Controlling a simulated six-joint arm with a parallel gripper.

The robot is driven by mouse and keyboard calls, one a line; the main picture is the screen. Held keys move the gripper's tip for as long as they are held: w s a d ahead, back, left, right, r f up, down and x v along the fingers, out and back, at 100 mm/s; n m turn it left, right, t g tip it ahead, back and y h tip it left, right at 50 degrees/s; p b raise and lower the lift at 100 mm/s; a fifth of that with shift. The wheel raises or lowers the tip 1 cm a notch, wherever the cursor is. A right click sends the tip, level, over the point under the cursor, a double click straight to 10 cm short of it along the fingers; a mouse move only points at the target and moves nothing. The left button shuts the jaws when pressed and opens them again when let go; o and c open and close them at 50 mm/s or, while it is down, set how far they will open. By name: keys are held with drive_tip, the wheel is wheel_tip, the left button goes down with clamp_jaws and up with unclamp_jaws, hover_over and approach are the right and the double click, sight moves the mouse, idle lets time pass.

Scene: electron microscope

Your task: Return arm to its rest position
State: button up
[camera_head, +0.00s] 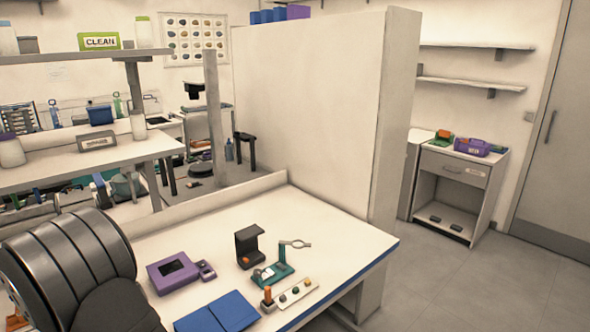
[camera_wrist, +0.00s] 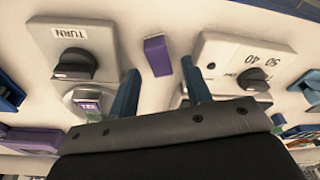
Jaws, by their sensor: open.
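My gripper (camera_wrist: 161,75) shows in the wrist view with its two blue-grey fingers spread apart and nothing between them. A small purple block (camera_wrist: 157,55) is beyond the fingertips, between the panels; no contact shows. In the head view my large dark arm link (camera_head: 75,265) fills the lower left corner. The gripper itself is not visible there.
The white bench (camera_head: 335,232) carries a purple device (camera_head: 180,272), a black stand (camera_head: 248,245), a green holder (camera_head: 283,268), a strip with coloured knobs (camera_head: 291,293) and a blue folder (camera_head: 218,314). A tall partition (camera_head: 310,105) rises behind.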

drive_tip(key=shift+f, duration=0.9)
wheel_tip(320, 180, up, 11)
drive_tip(key=d, duration=0.2)
drive_tip(key=f, duration=0.3)
drive_tip(key=a+f, duration=0.1)
drive_tip(key=f, duration=0.3)
drive_tip(key=a+f, duration=0.1)
drive_tip(key=f, duration=0.3)
drive_tip(key=shift+a+r, duration=0.15)
drive_tip(key=shift+r, duration=0.05)
drive_tip(key=r, duration=0.2)
drive_tip(key=d+r, duration=0.1)
drive_tip(key=r, duration=0.1)
drive_tip(key=shift+w+d+r, duration=0.1)
drive_tip(key=shift+w, duration=0.25)
drive_tip(key=w+d+r+m, duration=0.3)
drive_tip(key=w+d+r, duration=0.1)
drive_tip(key=w+d, duration=0.65)
drive_tip(key=w+d+r+m, duration=0.4)
drive_tip(key=w+d, duration=0.6)
drive_tip(key=w, duration=0.1)
drive_tip(key=w+d+r+m+h, duration=0.1)
drive_tip(key=w+d+m, duration=0.2)
drive_tip(key=d, duration=0.6)
drive_tip(key=w+d+r+m+t, duration=0.1)
drive_tip(key=w+d+m, duration=0.2)
drive_tip(key=w+d, duration=0.4)
drive_tip(key=d, duration=0.2)
drive_tip(key=shift+w+d+m+h, duration=0.3)
drive_tip(key=shift+d+m+h, duration=0.1)
